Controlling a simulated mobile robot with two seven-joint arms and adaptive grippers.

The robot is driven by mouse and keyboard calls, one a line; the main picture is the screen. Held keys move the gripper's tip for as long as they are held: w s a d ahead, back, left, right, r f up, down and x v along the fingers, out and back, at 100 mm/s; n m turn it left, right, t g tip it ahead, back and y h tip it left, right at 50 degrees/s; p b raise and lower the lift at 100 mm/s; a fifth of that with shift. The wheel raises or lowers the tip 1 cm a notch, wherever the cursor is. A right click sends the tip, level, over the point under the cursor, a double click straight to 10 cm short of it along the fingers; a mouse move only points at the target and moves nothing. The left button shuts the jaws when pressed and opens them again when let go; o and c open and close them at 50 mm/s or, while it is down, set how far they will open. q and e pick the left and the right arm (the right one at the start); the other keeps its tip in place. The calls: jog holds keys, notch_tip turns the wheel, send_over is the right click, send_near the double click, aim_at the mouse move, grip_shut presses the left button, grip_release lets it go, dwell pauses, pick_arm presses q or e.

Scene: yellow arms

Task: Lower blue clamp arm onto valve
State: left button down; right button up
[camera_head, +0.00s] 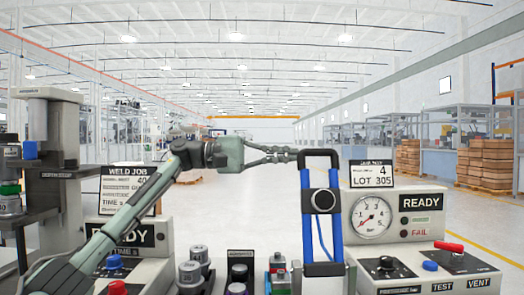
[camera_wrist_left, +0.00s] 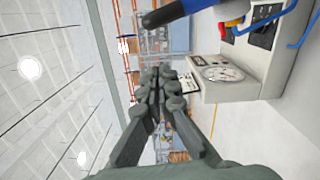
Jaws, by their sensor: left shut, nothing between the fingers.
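The blue clamp arm (camera_head: 335,215) stands upright right of centre in the head view, with blue side bars, a black top bar and a round black-and-silver pad. A blue bar with a dark end, likely part of it, crosses the top of the left wrist view (camera_wrist_left: 192,8). My left gripper (camera_head: 292,155) reaches in from the left, shut and empty, its tips beside the top bar; I cannot tell whether they touch. The shut fingers also fill the middle of the wrist view (camera_wrist_left: 158,78). A small metal-and-green part (camera_head: 278,264), perhaps the valve, is low beside the clamp. My right gripper is not in view.
Metal cylinders (camera_head: 190,272) stand at the bottom. A press (camera_head: 50,150) and weld-job sign (camera_head: 127,180) are left. The air above the clamp is clear.

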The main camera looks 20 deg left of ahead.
pick_arm(q)
jog(key=shift+s+d+r, duration=0.15)
jog(key=shift+s+d, duration=0.25)
jog(key=shift+s, duration=0.4)
jog(key=shift+s+d+r, duration=0.15)
jog(key=shift+s+d, duration=0.2)
jog(key=shift+s, duration=0.45)
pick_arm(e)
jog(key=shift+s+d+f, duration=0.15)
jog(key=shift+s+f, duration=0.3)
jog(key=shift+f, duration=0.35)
pick_arm(q)
jog(key=shift+s, duration=0.1)
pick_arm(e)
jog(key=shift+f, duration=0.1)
